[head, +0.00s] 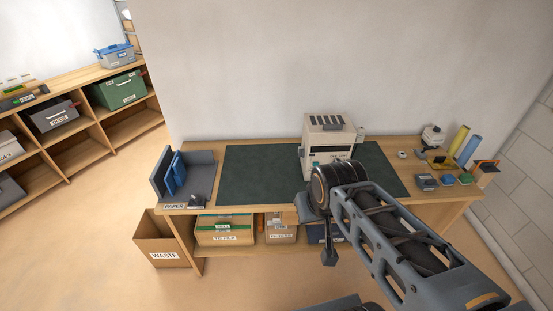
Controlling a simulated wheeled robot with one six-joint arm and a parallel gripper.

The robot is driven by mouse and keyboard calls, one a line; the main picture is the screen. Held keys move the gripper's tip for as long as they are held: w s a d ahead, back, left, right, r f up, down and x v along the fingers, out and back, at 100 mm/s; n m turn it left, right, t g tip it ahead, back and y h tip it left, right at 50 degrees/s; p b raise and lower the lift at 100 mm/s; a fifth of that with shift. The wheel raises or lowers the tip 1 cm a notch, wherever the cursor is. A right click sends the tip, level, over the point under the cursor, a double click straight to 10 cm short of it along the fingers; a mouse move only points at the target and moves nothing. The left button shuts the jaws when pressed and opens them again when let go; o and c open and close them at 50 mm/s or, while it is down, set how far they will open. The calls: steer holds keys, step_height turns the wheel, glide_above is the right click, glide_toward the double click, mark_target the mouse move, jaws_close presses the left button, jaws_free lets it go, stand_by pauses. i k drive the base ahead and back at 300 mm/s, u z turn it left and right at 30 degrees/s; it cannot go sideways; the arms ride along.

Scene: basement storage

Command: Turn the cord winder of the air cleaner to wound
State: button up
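A beige box-shaped appliance (328,128), which looks like the air cleaner, stands upright on the dark mat at the back of the workbench. It has dark slots on top and a dark front panel. A small pale knob-like part (361,132) shows at its right side; I cannot tell whether it is the cord winder, or its setting. My arm crosses in front of the cleaner's lower right. My gripper (328,259) seems to be the small dark end hanging in front of the bench, apart from the cleaner. Its fingers are too small to make out.
The dark mat (255,173) is bare left of the cleaner. A paper holder (203,178) stands at the bench's left end. Small boxes and rolls (470,150) crowd its right end. A waste bin (160,240) stands at floor left; shelves (135,125) stand behind.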

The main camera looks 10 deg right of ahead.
mark_target(302, 150)
steer(key=u, duration=1.1)
steer(key=i, duration=1)
steer(key=z, duration=1.15)
